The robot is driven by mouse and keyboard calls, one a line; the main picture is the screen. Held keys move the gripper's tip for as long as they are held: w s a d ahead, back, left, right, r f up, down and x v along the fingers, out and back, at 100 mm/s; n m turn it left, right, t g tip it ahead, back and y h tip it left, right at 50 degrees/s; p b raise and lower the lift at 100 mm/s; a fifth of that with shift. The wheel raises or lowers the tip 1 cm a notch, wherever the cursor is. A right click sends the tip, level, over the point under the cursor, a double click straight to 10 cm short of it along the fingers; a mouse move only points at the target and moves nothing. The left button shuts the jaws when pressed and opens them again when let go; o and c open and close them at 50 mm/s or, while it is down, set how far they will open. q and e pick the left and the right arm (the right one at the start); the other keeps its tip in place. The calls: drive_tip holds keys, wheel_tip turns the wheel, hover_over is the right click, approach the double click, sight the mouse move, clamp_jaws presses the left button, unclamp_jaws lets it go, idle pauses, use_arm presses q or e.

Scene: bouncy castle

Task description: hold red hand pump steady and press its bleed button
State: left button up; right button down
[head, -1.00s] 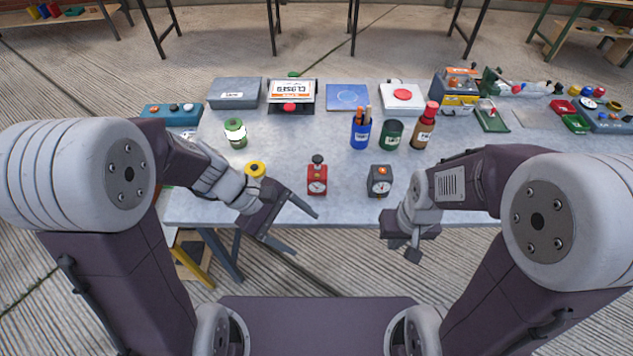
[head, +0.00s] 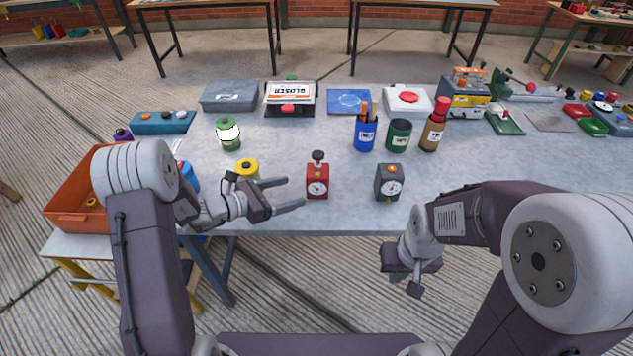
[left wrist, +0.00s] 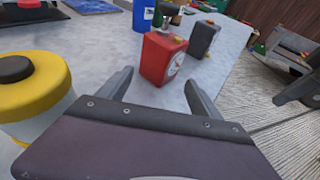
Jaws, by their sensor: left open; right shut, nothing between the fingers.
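The red hand pump (head: 317,182) stands upright near the front edge of the table, with a dark knob on top and a round white dial on its front. It also shows in the left wrist view (left wrist: 160,58), ahead of and between the fingers. Which part is the bleed button I cannot tell. My left gripper (head: 296,194) is open, just left of the pump, its fingers pointing at it and apart from it. My right gripper (head: 412,290) is shut and empty, in front of the table edge, right of the pump.
A grey box with a dial (head: 389,183) stands right of the pump. A yellow-topped container (head: 246,170) is close behind my left gripper. A blue pen cup (head: 365,134), green can (head: 398,136) and brown bottle (head: 432,132) stand behind. An orange bin (head: 75,200) is at left.

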sight(312, 187)
use_arm(q)
drive_tip(key=b+x, duration=0.2)
drive_tip(key=x, duration=0.6)
drive_tip(key=shift+f+b, duration=0.2)
drive_tip(key=shift+b, duration=0.1)
drive_tip(key=shift+w+d, duration=0.3)
drive_tip(key=shift+d, duration=0.15)
use_arm(e)
wheel_tip(312, 187, down, 3)
use_arm(q)
clamp_jaws()
drive_tip(key=c, duration=1.5)
unclamp_jaws()
drive_tip(key=shift+c, duration=0.2)
drive_tip(key=o, duration=1.5)
use_arm(e)
drive_tip(key=c, duration=2.1)
unclamp_jaws()
drive_tip(key=shift+c, duration=0.2)
